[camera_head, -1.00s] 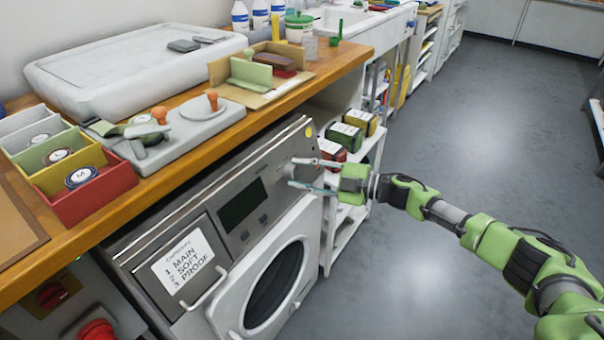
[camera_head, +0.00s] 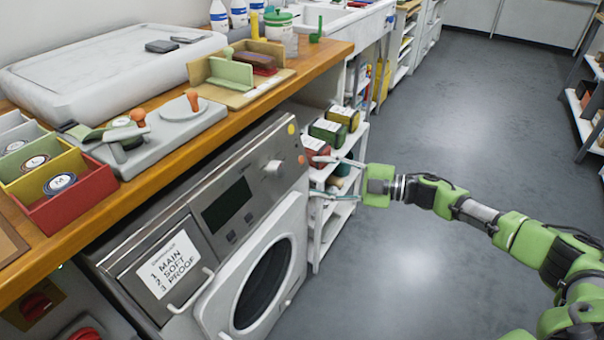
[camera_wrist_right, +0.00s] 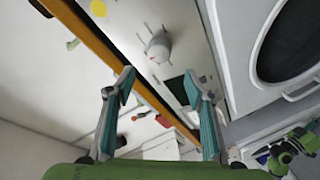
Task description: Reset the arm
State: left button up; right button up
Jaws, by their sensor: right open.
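My right arm (camera_head: 480,212) comes in from the right in the head view. My right gripper (camera_head: 326,176) is open and empty, in front of the small white shelf and to the right of the washing machine (camera_head: 150,235). In the right wrist view the two fingers (camera_wrist_right: 160,105) stand apart with nothing between them. The machine's knob (camera_wrist_right: 158,46) shows beyond them. The same knob is on the panel in the head view (camera_head: 273,168). My left gripper is not in the head view.
A wooden counter (camera_head: 200,153) runs above the machine, with red, yellow and grey bins (camera_head: 75,205), a white case (camera_head: 110,75) and a wooden tray (camera_head: 255,90) on it. The white shelf (camera_head: 325,225) holds several boxes. Grey floor on the right is clear.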

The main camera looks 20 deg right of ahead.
jog(key=shift+v, duration=1.2)
jog(key=shift+a, duration=0.1)
